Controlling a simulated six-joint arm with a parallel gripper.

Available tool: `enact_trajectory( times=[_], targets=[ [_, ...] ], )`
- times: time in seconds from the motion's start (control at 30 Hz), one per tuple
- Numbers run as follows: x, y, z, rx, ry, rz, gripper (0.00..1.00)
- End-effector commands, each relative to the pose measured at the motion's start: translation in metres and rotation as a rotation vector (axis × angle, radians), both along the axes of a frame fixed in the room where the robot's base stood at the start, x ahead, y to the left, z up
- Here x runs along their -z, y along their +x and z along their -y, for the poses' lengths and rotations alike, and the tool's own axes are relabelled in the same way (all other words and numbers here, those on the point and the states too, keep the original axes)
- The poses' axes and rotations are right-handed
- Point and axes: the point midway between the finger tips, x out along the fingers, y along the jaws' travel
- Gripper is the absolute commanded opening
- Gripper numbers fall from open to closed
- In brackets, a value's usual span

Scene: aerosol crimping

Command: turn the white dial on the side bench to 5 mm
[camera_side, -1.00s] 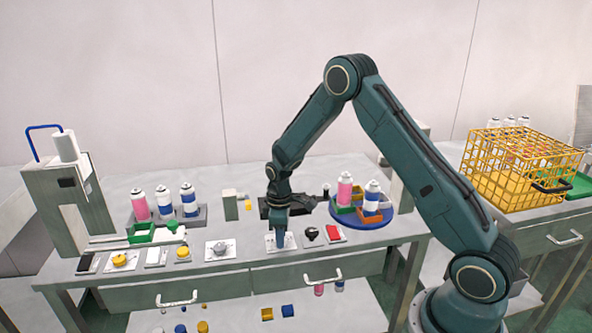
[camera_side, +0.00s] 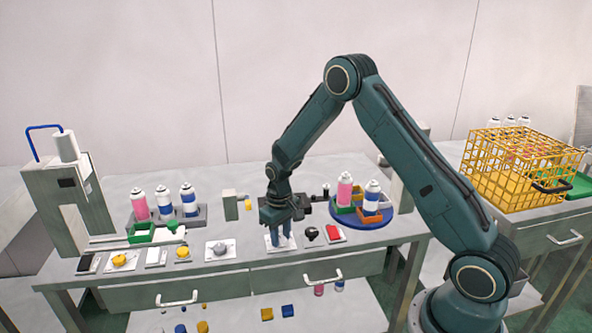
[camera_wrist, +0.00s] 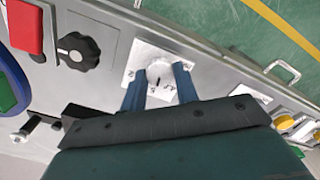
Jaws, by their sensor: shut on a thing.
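The white dial (camera_wrist: 160,71) sits on a white square plate (camera_wrist: 141,54) with small dark marks around it, near the bench's front edge. A short dark line shows on the dial's face. My gripper (camera_wrist: 159,80) is over the plate, its two blue fingers on either side of the dial and shut on it. In the side view my gripper (camera_side: 281,240) points down at the same plate (camera_side: 268,246), and its fingers hide the dial there. The marks are too small to read, so I cannot tell the setting.
A black knob (camera_side: 311,233) and a red switch (camera_side: 334,231) stand close to the right of the plate. A grey dial (camera_side: 219,248) is to the left. A blue turntable (camera_side: 379,223) with cans is behind right. A drawer handle (camera_side: 322,278) juts out below.

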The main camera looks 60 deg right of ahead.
Motion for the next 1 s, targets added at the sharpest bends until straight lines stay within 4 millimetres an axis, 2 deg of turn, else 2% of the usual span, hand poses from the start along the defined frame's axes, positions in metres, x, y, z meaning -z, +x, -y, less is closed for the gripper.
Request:
enact_trajectory(
  times=[0.33, 0.8, 0.83, 0.93, 1.0],
  targets=[
    [-0.0001, -0.0001, -0.0001, 0.164, 0.000, -0.001, 0.07],
    [0.0000, -0.0001, -0.0001, 0.185, 0.000, 0.000, 0.07],
    [0.0000, -0.0001, -0.0001, 0.184, 0.000, 0.000, 0.32],
    [0.0000, -0.0001, -0.0001, 0.184, 0.000, 0.000, 0.52],
    [0.0000, -0.0001, -0.0001, 0.184, 0.000, 0.000, 0.52]
  ],
)
